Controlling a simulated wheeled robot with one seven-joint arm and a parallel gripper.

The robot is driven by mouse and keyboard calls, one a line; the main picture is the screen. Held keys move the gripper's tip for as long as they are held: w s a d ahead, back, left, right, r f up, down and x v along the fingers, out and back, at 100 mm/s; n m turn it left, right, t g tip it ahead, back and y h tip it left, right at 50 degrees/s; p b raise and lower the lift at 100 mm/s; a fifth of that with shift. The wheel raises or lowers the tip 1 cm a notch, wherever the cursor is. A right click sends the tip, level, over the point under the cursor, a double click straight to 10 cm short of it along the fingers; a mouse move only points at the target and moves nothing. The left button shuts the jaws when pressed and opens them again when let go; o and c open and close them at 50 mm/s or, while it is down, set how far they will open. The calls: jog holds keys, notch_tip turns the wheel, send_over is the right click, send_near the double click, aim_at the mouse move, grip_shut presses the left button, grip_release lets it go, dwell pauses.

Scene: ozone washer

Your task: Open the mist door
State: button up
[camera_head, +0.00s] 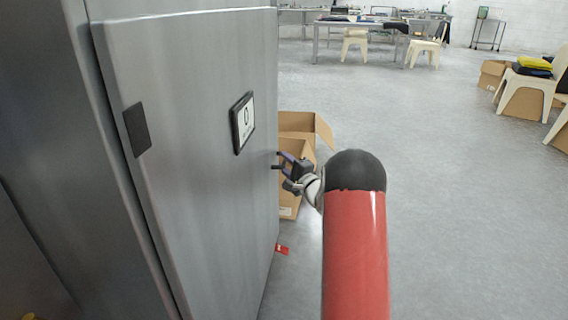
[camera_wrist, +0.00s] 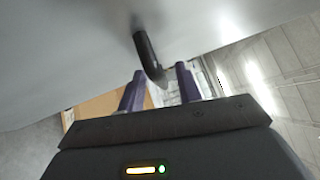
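The mist door is most likely the grey metal panel (camera_head: 205,190) that fills the left of the head view. It carries a small screen reading 0 (camera_head: 243,122) and a black rectangular plate (camera_head: 137,129). My gripper (camera_head: 279,161) is at the panel's right edge. In the wrist view a black curved handle (camera_wrist: 148,55) stands out from the grey surface (camera_wrist: 75,60). My gripper's purple fingers (camera_wrist: 160,76) are spread apart, with the handle's lower end between them. I see gaps beside the handle, so the fingers do not look closed on it. The handle is not clear in the head view.
An open cardboard box (camera_head: 303,130) stands on the floor behind my gripper. A small red object (camera_head: 282,249) lies by the panel's foot. Tables (camera_head: 360,27), chairs (camera_head: 428,45) and more boxes (camera_head: 492,74) are farther back.

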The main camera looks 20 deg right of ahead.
jog(key=shift+w, duration=0.45)
jog(key=shift+c, duration=0.4)
grip_shut()
